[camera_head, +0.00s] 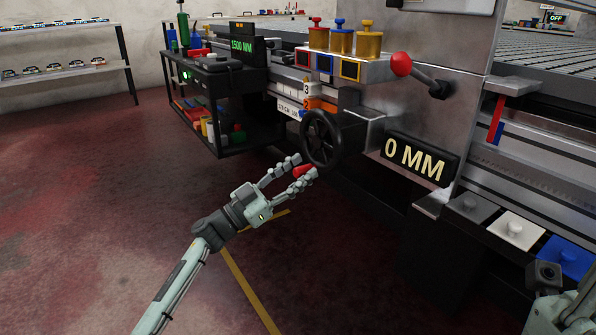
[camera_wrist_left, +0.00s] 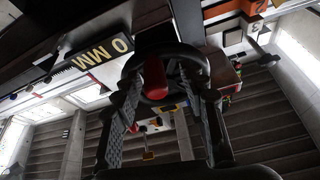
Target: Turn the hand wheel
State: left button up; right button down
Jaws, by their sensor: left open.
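The black hand wheel (camera_head: 335,136) is on the machine's front, with a red handle (camera_head: 303,171) low on its rim. My left gripper (camera_head: 302,167) comes up from the lower left and is open, its fingers on either side of the red handle. In the left wrist view, the red handle (camera_wrist_left: 155,79) lies between the two spread fingers, with the wheel rim (camera_wrist_left: 196,57) behind it. I cannot tell whether a finger touches the handle. A display (camera_head: 415,158) right of the wheel reads 0 MM.
A red-knobbed lever (camera_head: 401,64) and a panel with coloured plungers (camera_head: 340,42) are above the wheel. A black tool cart (camera_head: 232,110) stands to its left. Square grey, white and blue pads (camera_head: 515,231) are at the right. The floor at left is clear.

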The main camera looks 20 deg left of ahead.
pick_arm(q)
jog(key=v, duration=1.2)
